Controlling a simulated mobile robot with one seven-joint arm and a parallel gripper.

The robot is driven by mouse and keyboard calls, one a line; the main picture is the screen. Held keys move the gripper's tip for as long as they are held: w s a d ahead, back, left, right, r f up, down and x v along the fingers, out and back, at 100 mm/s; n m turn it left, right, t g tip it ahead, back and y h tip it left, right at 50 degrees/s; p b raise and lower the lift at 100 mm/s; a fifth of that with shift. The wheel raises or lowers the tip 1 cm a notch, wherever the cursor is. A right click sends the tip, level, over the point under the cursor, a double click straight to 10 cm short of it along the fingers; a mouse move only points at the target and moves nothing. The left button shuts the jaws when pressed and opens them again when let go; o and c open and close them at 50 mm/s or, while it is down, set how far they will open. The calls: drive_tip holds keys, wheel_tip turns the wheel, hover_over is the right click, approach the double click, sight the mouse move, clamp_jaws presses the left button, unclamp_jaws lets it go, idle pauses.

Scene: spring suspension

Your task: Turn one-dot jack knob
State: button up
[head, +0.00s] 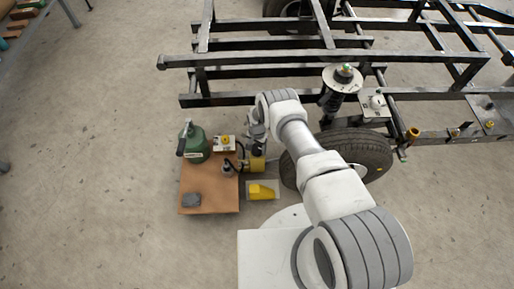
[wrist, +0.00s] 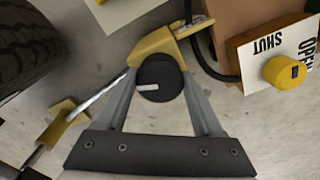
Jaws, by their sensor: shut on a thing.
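In the wrist view a round black knob (wrist: 160,78) with a white bar mark on its face sits on a yellow body (wrist: 168,44). My gripper (wrist: 160,82) has its two grey fingers on either side of this knob and is shut on it. No dot shows on the knob, so I cannot tell if it is the one-dot one. In the head view my gripper (head: 258,151) is just above a yellow block (head: 257,164), and the knob is hidden there. A yellow knob (wrist: 285,72) stands on a white plate lettered OPEN and SHUT.
A brown board (head: 208,204) carries a green bottle (head: 195,143), a dark grey block (head: 191,200) and the lettered plate (head: 225,143). A yellow wedge (head: 262,192) lies to its right. A tyre (head: 367,147) and black frame are close by.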

sight(258, 148)
drive_tip(key=n, duration=0.5)
drive_tip(key=shift+n, duration=0.3)
drive_tip(key=n, duration=1.1)
drive_tip(key=shift+d+n, duration=0.1)
drive_tip(key=shift+n, duration=0.3)
drive_tip(key=n, duration=0.5)
drive_tip(key=shift+n, duration=0.4)
drive_tip(key=o, duration=1.4)
wheel_tip(258, 148, up, 17)
drive_tip(key=p, duration=0.7)
drive_tip(key=shift+r, duration=0.2)
